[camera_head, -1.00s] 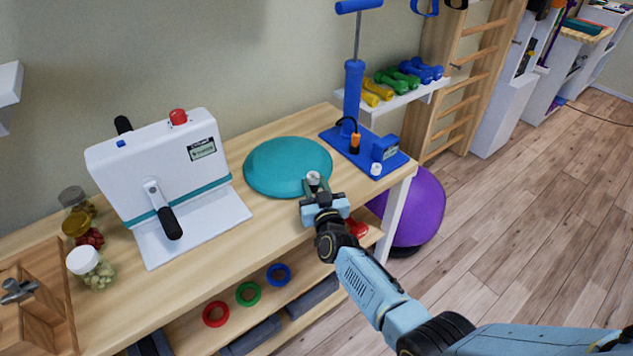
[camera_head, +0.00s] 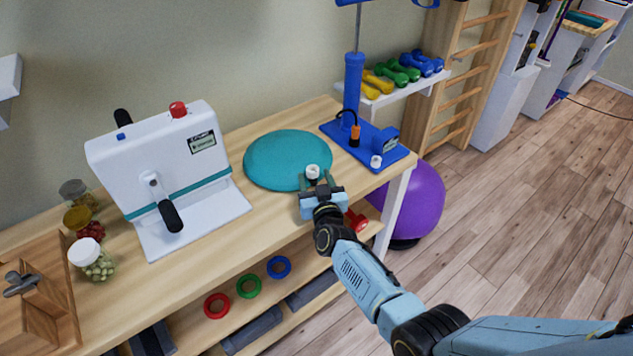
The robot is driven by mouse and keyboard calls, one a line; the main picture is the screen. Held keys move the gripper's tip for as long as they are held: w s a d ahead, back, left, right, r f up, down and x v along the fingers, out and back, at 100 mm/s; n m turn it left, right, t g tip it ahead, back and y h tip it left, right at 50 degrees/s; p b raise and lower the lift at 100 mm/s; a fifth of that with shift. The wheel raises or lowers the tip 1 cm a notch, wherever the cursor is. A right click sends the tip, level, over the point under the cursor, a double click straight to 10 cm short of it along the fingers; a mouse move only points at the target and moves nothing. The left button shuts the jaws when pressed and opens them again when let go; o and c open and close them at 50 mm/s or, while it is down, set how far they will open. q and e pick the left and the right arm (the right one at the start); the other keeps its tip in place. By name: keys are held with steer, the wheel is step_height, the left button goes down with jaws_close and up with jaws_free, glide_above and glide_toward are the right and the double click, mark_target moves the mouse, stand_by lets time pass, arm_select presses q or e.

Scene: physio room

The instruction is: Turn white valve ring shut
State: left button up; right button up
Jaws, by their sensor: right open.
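A teal round cushion (camera_head: 285,158) lies flat on the wooden bench. A small white valve ring (camera_head: 312,171) shows at the cushion's near right edge. My right gripper (camera_head: 317,182) is open at the near side of the valve ring, its fingers pointing at it. The fingers are small here, and I cannot tell whether they touch the ring. My left gripper is out of view.
A blue pump (camera_head: 353,95) with a blue base stands right of the cushion, with a small white knob (camera_head: 376,161) on the base. A white machine (camera_head: 165,165) stands left. Glass jars (camera_head: 95,262) are at the far left. A purple ball (camera_head: 420,200) is beside the bench.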

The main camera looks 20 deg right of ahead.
steer(key=shift+s, duration=0.55)
steer(key=s+p, duration=0.3)
steer(key=s, duration=0.9)
steer(key=shift+s+a, duration=0.15)
steer(key=shift+a, duration=0.25)
steer(key=s+f+n+g+y, duration=0.1)
steer(key=s+f+g, duration=0.3)
steer(key=s+f, duration=0.55)
steer(key=s+f+n+g+y, duration=0.2)
steer(key=s+f+g, duration=0.35)
steer(key=f, duration=0.75)
steer(key=s+d+f+g, duration=0.2)
steer(key=s+f, duration=0.2)
steer(key=s, duration=0.5)
steer(key=s+d+f+g+h, duration=0.1)
steer(key=s+d+f+g, duration=0.1)
steer(key=s, duration=0.8)
steer(key=s+d+f+g, duration=0.3)
steer(key=s+f, duration=0.3)
steer(key=s, duration=0.3)
steer(key=shift+s+d+f+h, duration=0.15)
steer(key=shift+d+f+h, duration=0.05)
steer(key=shift+f+h, duration=0.1)
